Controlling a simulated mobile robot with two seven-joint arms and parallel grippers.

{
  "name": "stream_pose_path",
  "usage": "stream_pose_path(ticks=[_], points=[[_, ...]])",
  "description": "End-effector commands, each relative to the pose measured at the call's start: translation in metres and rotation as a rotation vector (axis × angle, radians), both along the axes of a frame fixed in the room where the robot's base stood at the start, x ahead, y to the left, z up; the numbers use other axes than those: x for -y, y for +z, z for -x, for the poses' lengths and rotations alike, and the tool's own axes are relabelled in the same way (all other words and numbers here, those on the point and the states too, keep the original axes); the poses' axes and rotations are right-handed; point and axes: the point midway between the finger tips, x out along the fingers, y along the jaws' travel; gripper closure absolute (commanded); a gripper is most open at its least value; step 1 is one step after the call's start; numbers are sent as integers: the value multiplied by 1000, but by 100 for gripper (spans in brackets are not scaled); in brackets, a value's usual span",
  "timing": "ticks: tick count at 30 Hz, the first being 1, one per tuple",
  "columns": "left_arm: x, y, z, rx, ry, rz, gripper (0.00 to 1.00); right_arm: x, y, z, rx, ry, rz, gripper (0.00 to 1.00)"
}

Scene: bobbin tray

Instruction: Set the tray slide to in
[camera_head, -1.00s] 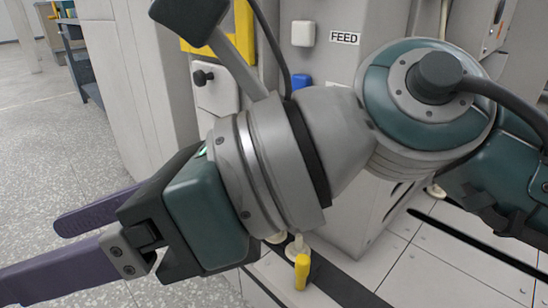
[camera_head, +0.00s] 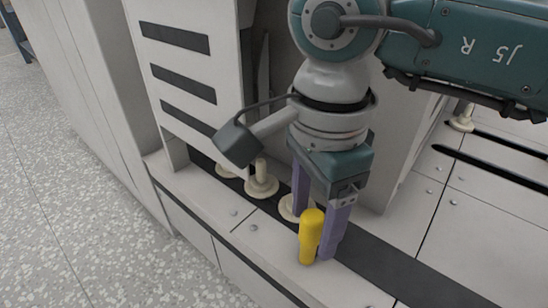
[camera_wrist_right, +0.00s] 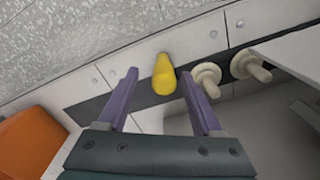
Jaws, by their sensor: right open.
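A yellow upright handle (camera_head: 311,238), which looks like the tray slide's grip, stands at the dark slot in the pale ledge. My right gripper (camera_head: 315,234) points down at it, with purple fingers apart. In the right wrist view the handle (camera_wrist_right: 164,76) appears in the gap between the two fingertips (camera_wrist_right: 159,73), and I see no clear contact. The tray itself is not clearly visible. My left gripper is not in view.
Cream pegs with round bases (camera_head: 261,182) stand along the dark strip (camera_head: 370,262) beside the handle. A slotted pale panel (camera_head: 180,70) rises behind on the left. Speckled floor (camera_head: 70,200) lies open at left. An orange object (camera_wrist_right: 32,145) shows in the wrist view.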

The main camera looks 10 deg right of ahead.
Motion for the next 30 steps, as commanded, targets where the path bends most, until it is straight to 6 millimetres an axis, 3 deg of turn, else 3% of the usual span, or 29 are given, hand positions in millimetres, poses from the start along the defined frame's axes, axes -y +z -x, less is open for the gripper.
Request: stream_pose_path(ticks=[1, 4, 13, 30], points=[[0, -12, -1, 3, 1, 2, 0, 0, -15, 0, -1, -1, -2, 33], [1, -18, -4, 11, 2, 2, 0, 0, -26, 0, 0, -1, -1, 33], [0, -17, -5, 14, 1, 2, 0, 0, -28, 0, 0, 0, -2, 33], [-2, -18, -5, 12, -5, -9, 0, 0, -28, 0, 1, -1, -2, 97]])
